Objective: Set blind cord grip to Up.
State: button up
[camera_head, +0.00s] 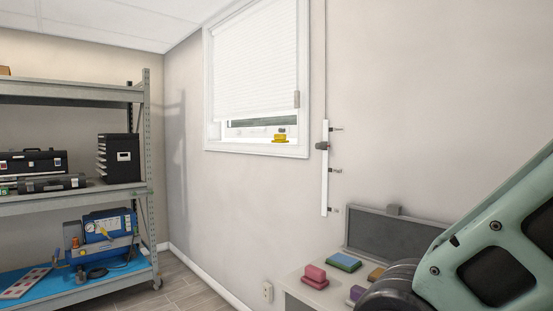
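The blind cord grip (322,146) is a small dark block on a white vertical rail (325,185) on the wall, right of the window. It sits between the top mark (336,129) and the middle mark (336,170), somewhat nearer the top one. A bottom mark (334,210) is near the rail's lower end. The lettering on the marks is too small to read. A cord runs up from the rail. The white blind (255,65) covers most of the window, leaving a strip open at the bottom. My gripper is out of view; only my arm's link shows at lower right.
Below the rail is a white desk (298,287) with a grey panel (390,232), a pink block (315,276) and a green-and-blue block (343,262). A metal rack (70,195) stands at left. A yellow object (280,136) sits on the windowsill. Wall around the rail is clear.

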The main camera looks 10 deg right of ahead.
aim_at(323, 146)
jog(key=i+j+z, duration=0.2)
jog(key=i+z, duration=0.2)
jog(key=i+j+z, duration=0.2)
jog(key=i+j, duration=0.35)
jog(key=j, duration=0.15)
